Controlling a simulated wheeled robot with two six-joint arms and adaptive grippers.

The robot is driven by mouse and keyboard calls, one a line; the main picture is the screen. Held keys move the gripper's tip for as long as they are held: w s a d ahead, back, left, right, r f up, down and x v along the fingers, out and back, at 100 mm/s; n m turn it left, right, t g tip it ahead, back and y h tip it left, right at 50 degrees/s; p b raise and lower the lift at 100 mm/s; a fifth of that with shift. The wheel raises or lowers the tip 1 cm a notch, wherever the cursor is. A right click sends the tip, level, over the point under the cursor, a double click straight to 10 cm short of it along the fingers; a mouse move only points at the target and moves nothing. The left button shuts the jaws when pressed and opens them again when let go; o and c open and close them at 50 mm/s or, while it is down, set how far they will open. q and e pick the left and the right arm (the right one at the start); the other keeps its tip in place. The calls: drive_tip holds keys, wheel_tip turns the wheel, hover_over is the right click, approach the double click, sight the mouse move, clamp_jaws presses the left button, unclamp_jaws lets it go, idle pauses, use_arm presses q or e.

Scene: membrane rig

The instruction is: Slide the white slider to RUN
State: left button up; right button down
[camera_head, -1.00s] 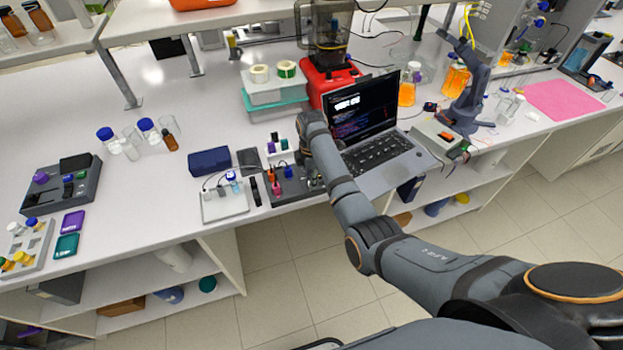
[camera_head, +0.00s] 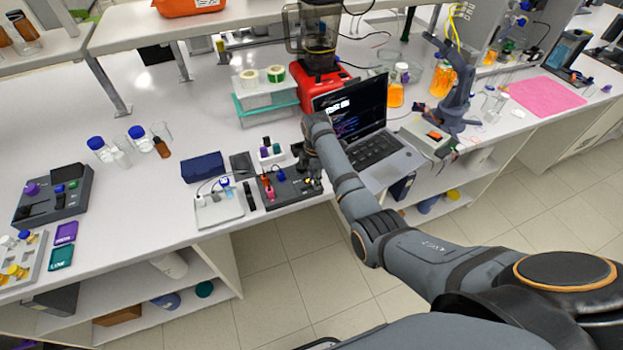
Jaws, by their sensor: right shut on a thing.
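A dark rig box (camera_head: 281,193) with small coloured knobs, orange and pink among them, stands near the bench's front edge. My right gripper (camera_head: 313,183) points down at the right end of this box, left of the laptop. It is small and partly hidden by my own arm. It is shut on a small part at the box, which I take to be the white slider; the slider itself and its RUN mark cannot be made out. My left gripper is not in view.
A laptop (camera_head: 372,150) stands open close to the right of the box. A white pad (camera_head: 218,209) and a dark blue case (camera_head: 202,167) lie to the left. A white rack (camera_head: 272,154) with coloured pieces stands behind.

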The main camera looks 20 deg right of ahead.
drive_tip(key=c, duration=1.5)
unclamp_jaws()
drive_tip(key=shift+d, duration=0.2)
drive_tip(key=shift+o, duration=1.4)
drive_tip(key=shift+d, duration=0.1)
drive_tip(key=shift+r, duration=0.15)
wheel_tip(320, 180, up, 12)
drive_tip(key=shift+f, duration=0.2)
